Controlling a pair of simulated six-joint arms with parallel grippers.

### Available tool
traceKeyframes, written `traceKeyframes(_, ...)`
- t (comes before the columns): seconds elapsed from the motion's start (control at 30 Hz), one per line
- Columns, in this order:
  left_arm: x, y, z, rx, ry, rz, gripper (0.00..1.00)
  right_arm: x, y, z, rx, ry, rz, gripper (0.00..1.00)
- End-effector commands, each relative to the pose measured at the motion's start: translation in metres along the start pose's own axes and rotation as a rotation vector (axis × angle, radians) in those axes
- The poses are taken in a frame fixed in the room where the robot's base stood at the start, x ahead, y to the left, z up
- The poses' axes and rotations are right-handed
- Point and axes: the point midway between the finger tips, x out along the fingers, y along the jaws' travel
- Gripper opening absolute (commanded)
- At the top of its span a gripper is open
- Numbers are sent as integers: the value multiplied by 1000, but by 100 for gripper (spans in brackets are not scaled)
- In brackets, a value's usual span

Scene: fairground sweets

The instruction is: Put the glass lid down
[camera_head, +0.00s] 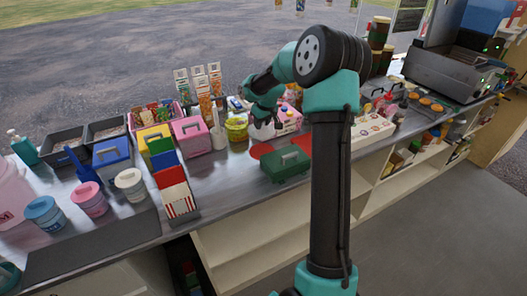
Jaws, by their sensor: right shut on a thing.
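My right gripper (264,116) is over the middle of the counter and seen from behind, small, with its fingers mostly hidden. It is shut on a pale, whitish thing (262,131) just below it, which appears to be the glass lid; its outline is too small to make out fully. I cannot tell whether this thing touches the counter. A red disc (261,150) lies flat on the counter just in front of it. My left gripper is not in view.
A green case (286,166) stands in front on the counter (226,188). A yellow-green tub (236,130) and pink box (192,136) stand to the left. A pink-and-white box (289,119) is close on the right. My right arm hides part of the counter.

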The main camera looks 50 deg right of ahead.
Motion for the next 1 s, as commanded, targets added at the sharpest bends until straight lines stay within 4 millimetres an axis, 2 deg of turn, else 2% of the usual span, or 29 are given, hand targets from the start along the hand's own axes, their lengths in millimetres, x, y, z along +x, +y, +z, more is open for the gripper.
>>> traceKeyframes(0.17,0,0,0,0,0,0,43,18,0,5,0,-3,-1,6)
traceKeyframes(0.4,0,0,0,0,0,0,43,54,0,16,0,-3,0,6)
traceKeyframes(0.83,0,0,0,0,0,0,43,62,0,17,1,-1,0,6)
traceKeyframes(1.0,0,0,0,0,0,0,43,81,0,23,-1,-4,-1,6)
